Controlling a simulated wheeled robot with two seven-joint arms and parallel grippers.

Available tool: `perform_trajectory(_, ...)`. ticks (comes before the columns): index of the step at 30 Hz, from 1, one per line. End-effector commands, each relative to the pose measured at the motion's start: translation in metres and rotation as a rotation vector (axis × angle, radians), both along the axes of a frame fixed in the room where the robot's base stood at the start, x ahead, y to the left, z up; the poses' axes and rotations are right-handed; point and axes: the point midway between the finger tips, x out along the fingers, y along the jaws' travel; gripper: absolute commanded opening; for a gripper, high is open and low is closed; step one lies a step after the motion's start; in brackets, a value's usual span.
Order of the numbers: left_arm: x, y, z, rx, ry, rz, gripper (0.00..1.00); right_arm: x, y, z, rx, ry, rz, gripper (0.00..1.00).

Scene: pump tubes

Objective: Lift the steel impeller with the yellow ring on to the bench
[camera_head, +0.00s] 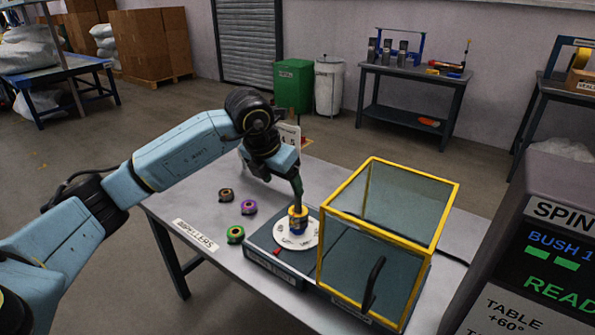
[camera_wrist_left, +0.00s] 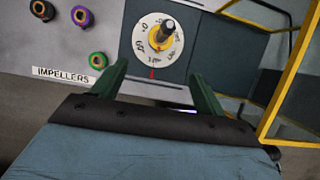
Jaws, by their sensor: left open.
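A part with a yellow ring (camera_head: 298,213) stands upright on a round white dial plate (camera_head: 284,237) on the low grey machine. My right gripper is out of view.
Brown (camera_head: 226,195), purple (camera_head: 248,207) and green (camera_head: 235,234) ringed impellers lie on the bench (camera_head: 195,258) by the IMPELLERS label (camera_head: 195,235). A yellow-framed clear guard box (camera_head: 375,235) stands close right of the dial. A dark display console (camera_head: 540,250) is at far right.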

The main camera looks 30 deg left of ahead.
Motion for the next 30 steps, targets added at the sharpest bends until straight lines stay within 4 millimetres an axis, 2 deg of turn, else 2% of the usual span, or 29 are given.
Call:
perform_trajectory(5,0.005,0.0,-0.015,0.003,0.004,0.002,0.73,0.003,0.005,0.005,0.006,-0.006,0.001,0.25)
perform_trajectory(15,0.029,-0.002,-0.076,0.001,0.005,0.001,0.73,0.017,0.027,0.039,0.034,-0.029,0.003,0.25)
perform_trajectory(21,0.042,-0.004,-0.106,0.0,0.003,0.001,0.73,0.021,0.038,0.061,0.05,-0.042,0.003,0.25)
perform_trajectory(30,0.05,-0.004,-0.124,0.001,0.001,-0.001,0.73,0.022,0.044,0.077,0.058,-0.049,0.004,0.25)
